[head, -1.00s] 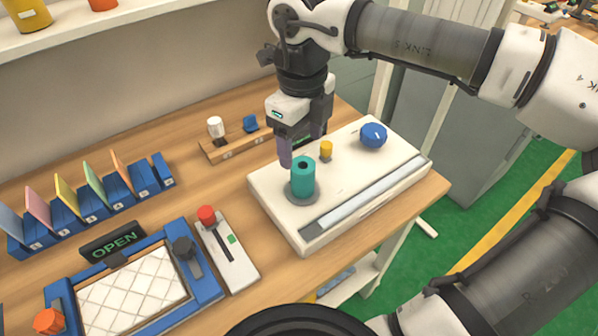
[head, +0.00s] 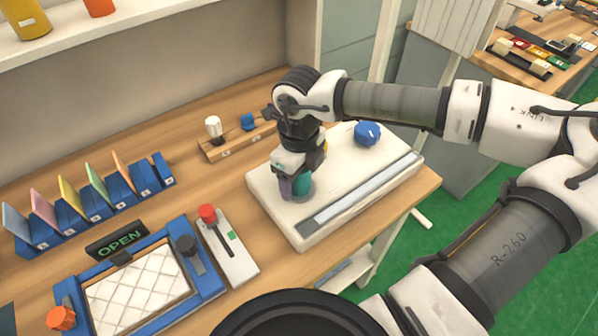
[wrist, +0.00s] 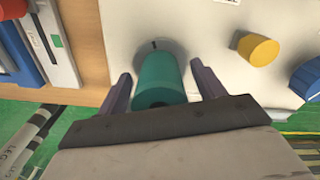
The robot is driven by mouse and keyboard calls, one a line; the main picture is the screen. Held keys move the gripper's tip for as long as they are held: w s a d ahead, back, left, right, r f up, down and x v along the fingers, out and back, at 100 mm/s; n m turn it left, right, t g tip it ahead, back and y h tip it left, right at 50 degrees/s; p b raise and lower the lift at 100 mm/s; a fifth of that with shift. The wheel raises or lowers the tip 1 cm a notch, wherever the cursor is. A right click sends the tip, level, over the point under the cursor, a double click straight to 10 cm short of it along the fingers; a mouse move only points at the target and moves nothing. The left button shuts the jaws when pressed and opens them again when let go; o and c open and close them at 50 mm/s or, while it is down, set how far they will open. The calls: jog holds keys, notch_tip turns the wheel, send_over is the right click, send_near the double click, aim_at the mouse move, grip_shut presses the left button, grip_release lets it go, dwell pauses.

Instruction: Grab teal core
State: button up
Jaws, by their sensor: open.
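The teal core (head: 302,184) is a short upright cylinder standing on the grey round seat of the white base unit (head: 365,186). In the head view it is partly hidden behind my gripper (head: 293,190). In the wrist view the teal core (wrist: 160,78) stands between the two purple-grey fingers of my gripper (wrist: 161,90). The fingers are open, one on each side of it, with a visible gap to the core on both sides.
A yellow peg (wrist: 258,49) and a blue knob (head: 367,133) stand on the same white unit. A red-knobbed lever box (head: 228,246) and a blue-framed quilted pad (head: 138,292) lie to the left. A small wooden rack (head: 236,139) sits behind.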

jog(key=c, duration=1.1)
jog(key=shift+o, duration=0.2)
jog(key=shift+r, duration=0.1)
